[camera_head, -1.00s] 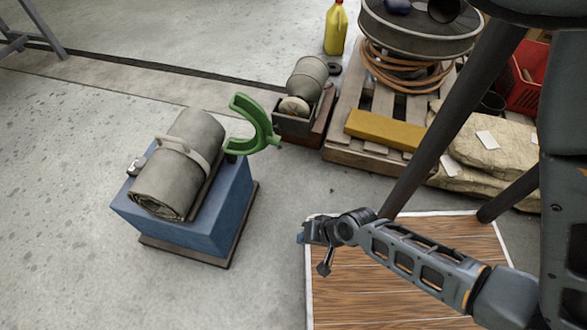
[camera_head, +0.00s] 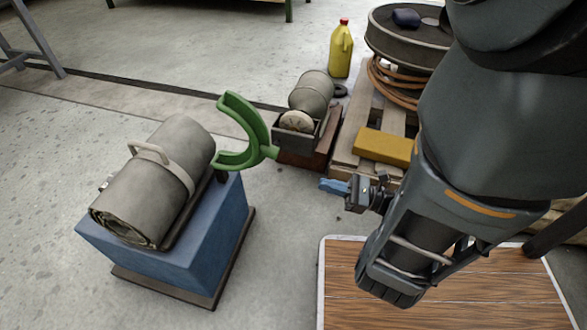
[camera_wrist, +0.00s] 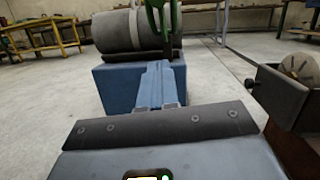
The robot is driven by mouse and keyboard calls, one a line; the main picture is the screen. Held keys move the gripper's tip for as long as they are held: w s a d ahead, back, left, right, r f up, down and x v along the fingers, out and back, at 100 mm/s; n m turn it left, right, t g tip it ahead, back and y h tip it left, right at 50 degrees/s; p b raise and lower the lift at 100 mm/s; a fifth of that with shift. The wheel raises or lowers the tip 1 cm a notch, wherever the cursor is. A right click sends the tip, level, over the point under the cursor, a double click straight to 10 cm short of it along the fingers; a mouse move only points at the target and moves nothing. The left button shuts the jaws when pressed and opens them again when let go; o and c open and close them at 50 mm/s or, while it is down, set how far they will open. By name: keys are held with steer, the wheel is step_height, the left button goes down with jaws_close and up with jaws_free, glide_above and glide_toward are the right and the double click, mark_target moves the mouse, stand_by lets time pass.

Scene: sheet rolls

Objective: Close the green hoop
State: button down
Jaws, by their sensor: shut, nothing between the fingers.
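The green hoop (camera_head: 261,135) is a C-shaped half ring, swung open and sticking out to the right from the blue box. It is hinged near the box's right top edge, beside a grey rolled sheet (camera_head: 150,190) with a pale strap and handle. In the wrist view, part of the green hoop (camera_wrist: 163,20) shows at the top, in front of the roll (camera_wrist: 118,32). My gripper (camera_head: 330,186) has blue fingers, shut and empty, to the right of the hoop and apart from it. In the wrist view my fingers (camera_wrist: 157,85) point toward the blue box.
The blue box (camera_head: 180,250) stands on a dark base. A second, smaller roll (camera_head: 312,92) sits on a brown-based stand behind the hoop. A pallet with a yellow block (camera_head: 384,147) is at the right; a yellow jug (camera_head: 341,50) stands behind. Floor between box and wood panel (camera_head: 430,285) is clear.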

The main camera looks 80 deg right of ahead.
steer(key=w+d+r+b, duration=0.1)
steer(key=w+r, duration=0.5)
steer(key=w, duration=0.5)
steer(key=shift+d+r, duration=0.2)
steer(key=shift+r, duration=0.05)
steer(key=shift+r, duration=0.1)
steer(key=shift+r+p, duration=0.55)
steer(key=shift+p, duration=0.75)
steer(key=shift+r+g+p, duration=0.2)
steer(key=shift+g+p, duration=0.1)
steer(key=shift+p, duration=0.05)
